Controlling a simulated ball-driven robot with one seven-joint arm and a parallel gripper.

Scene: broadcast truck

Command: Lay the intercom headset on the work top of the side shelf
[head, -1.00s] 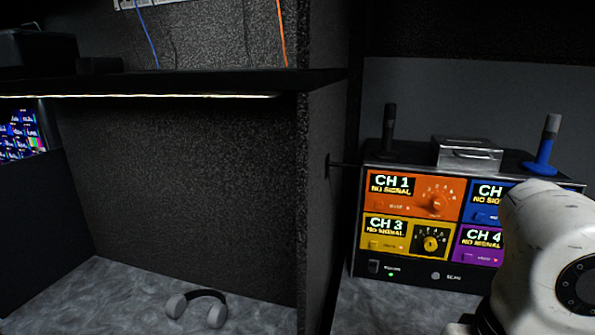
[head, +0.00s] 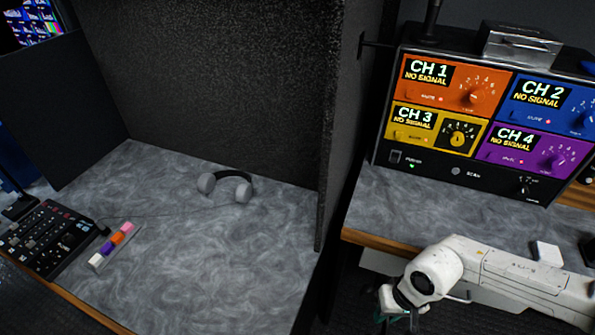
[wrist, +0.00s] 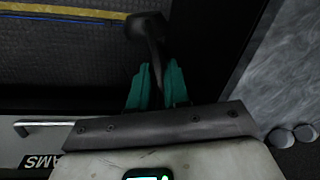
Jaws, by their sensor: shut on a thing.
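My gripper (wrist: 151,88), with teal fingers, is shut on a dark thing (wrist: 150,30) with a blocky end and a narrow stem. I cannot tell for sure whether this is the intercom headset. In the head view my gripper (head: 397,318) hangs low, below the front edge of the radio counter, and its load hardly shows. A headset with grey ear cups and a dark band (head: 225,187) lies on the grey marbled work top (head: 200,255) at the left, away from my gripper. I cannot tell whether that top is the side shelf.
A dark partition (head: 345,130) separates the left work top from the counter (head: 400,210) with the four-channel radio unit (head: 480,115). A button panel (head: 45,235) and a strip of coloured blocks (head: 115,245) occupy the left top's front. Its middle and right are clear.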

